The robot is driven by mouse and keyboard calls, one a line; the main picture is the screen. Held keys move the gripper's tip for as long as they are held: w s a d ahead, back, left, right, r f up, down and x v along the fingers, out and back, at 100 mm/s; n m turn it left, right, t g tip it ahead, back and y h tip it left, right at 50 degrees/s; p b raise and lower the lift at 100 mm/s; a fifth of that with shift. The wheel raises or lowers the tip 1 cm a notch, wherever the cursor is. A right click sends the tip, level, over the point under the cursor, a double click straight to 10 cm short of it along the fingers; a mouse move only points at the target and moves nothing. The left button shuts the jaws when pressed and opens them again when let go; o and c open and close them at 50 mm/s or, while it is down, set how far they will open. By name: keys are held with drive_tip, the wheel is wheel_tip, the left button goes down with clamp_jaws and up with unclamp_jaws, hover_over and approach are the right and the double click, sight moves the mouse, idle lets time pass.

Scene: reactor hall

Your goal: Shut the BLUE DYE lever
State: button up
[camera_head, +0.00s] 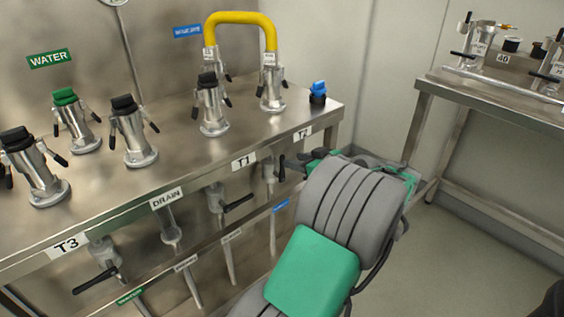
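The valve (269,172) under the T2 label (303,133) hangs below the bench top. A small blue label (281,206), too small to read, sits on the lower rail beside its pipe. A dark lever (282,168) shows at this valve, partly behind my gripper, so its angle is unclear. My gripper (294,163) is at the front edge of the bench, right beside this lever. Its fingers are mostly hidden by my arm, and I cannot tell whether they touch or grip the lever. A blue label (187,31), apparently BLUE DYE, is on the back wall.
A yellow hose (241,17) joins two couplings on the bench (190,150). Other valves hang under T1 (217,197), DRAIN (170,233) and T3 (105,252), with levers sticking out. A second bench (500,95) stands right, with open floor between.

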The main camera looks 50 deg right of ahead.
sight(282, 158)
drive_tip(key=b+x, duration=0.2)
drive_tip(key=x, duration=0.5)
drive_tip(key=shift+w+a, duration=0.1)
drive_tip(key=shift+w, duration=0.05)
clamp_jaws()
idle(1.1)
